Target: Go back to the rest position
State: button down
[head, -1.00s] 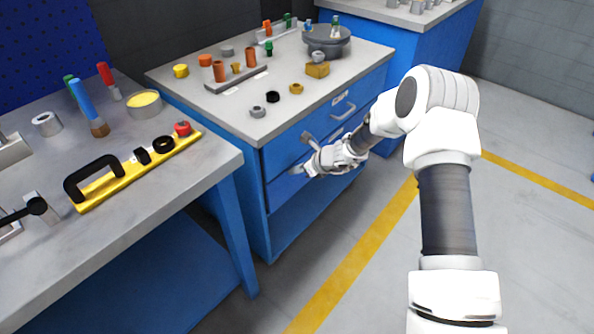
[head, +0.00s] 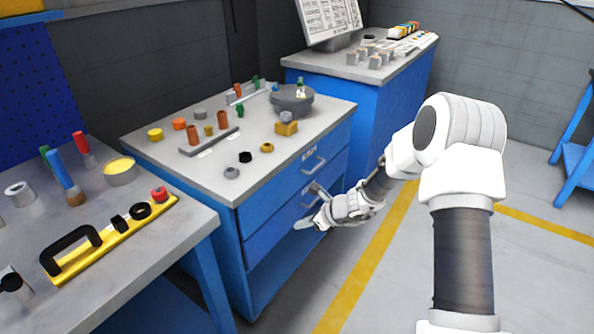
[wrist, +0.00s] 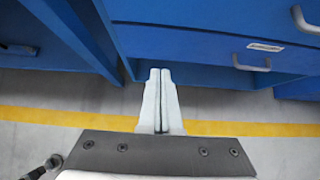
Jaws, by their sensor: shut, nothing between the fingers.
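My gripper (head: 306,224) is in front of the blue drawer cabinet (head: 262,255) in the head view, a little below its drawer handles. In the wrist view its two pale fingers (wrist: 160,76) lie side by side, shut, with nothing between them. The fingers point toward the cabinet's lower front. My white arm comes in from the right over open floor.
A grey worktop (head: 290,141) with small parts and a round grey fixture (head: 292,101) tops the cabinet. Another workbench (head: 150,245) with a yellow level (head: 112,238) stands at left. A monitor bench (head: 380,110) stands behind.

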jog(key=s+d+r+n, duration=0.1)
jog(key=s+r+n, duration=0.3)
jog(key=r, duration=0.3)
jog(key=s+r+n+g+h, duration=0.1)
jog(key=s+r+n, duration=0.35)
jog(key=r, duration=0.25)
jog(key=s+d+r+n, duration=0.1)
jog(key=s+r+n, duration=0.35)
jog(key=r, duration=0.25)
jog(key=s+d+r+n+t+h, duration=0.1)
jog(key=s+d+r+n+h, duration=0.2)
jog(key=s, duration=0.4)
jog(key=s+d+r+n+h, duration=0.1)
jog(key=s+d+r+n, duration=0.1)
jog(key=s+d+n, duration=0.4)
jog(key=s+d+r+n+t+h, duration=0.1)
jog(key=s+d+r+n+h, duration=0.15)
jog(key=s, duration=0.55)
notch_tip(320, 180, up, 19)
jog(key=p, duration=1.8)
jog(key=shift+p, duration=0.35)
jog(key=shift+a+n, duration=0.15)
jog(key=shift+n, duration=0.1)
